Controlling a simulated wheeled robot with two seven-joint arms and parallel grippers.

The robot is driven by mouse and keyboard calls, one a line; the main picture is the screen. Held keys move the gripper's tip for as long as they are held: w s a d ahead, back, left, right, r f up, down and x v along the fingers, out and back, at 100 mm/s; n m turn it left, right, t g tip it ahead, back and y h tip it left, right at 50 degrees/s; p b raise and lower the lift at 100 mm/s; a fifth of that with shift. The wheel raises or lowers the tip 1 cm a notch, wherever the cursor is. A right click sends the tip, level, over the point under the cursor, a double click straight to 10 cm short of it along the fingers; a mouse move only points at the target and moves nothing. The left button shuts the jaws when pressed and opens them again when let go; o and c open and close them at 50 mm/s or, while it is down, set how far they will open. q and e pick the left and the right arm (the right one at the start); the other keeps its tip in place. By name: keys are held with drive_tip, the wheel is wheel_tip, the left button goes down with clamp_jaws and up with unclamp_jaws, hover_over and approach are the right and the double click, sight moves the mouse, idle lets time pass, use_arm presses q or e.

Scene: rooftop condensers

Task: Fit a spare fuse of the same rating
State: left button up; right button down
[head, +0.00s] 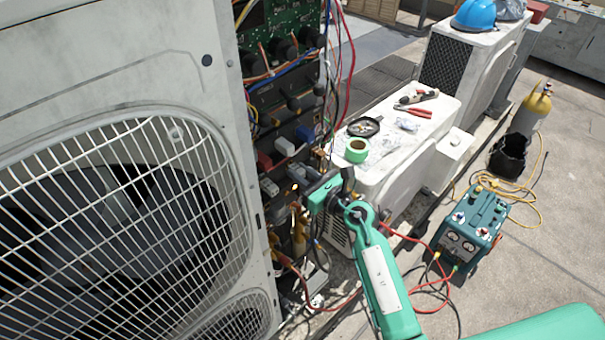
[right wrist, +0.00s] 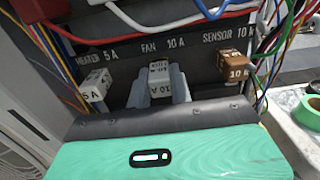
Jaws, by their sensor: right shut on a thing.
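My right gripper (head: 300,190) reaches into the open side of the condenser (head: 120,60) in the head view. In the right wrist view its grey fingers (right wrist: 161,84) are shut on a white fuse (right wrist: 160,70) marked 10 A. This fuse is in front of the panel (right wrist: 205,62) below the label FAN 10 A; I cannot tell whether it is seated. A white 5 A fuse (right wrist: 95,84) stands below HEATER 5 A at the left. A brown fuse (right wrist: 235,66) marked 10 stands below SENSOR 10 A at the right. My left gripper is out of view.
Loose wires (right wrist: 285,40) run beside and above the panel. A white unit (head: 435,110) behind my arm bears green tape (head: 357,150), a dark round dish (head: 364,126) and red-handled pliers (head: 413,110). A teal gauge machine (head: 470,232) with hoses stands on the roof at the right.

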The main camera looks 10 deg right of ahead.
drive_tip(key=shift+w+a, duration=0.2)
drive_tip(key=shift+w, duration=0.2)
idle(0.3)
drive_tip(key=c, duration=1.2)
unclamp_jaws()
